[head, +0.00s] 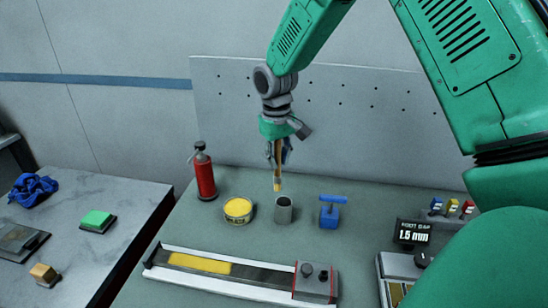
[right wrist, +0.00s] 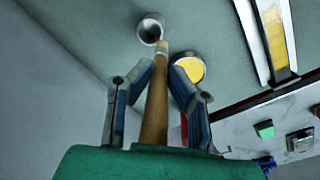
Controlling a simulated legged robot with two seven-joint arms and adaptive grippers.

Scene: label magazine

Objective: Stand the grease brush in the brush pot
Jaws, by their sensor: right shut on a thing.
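The grease brush (right wrist: 154,105) is a brown wooden-handled brush with a pale tip. In the head view it hangs tip down (head: 278,184) from my right gripper (head: 278,155), which is shut on its handle. The brush pot (head: 284,211) is a small grey open cylinder on the bench. The brush tip is above the pot and slightly left of its mouth in the head view. In the right wrist view the pot (right wrist: 150,29) shows just beyond the brush tip, and my right gripper's fingers (right wrist: 155,90) flank the handle. My left gripper is not in view.
A yellow grease tin (head: 238,210) stands left of the pot, and a blue T-handled tool (head: 331,211) stands right. A red extinguisher (head: 204,174) is further left. A long track with a yellow strip (head: 200,264) lies in front. A perforated panel (head: 350,115) rises behind.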

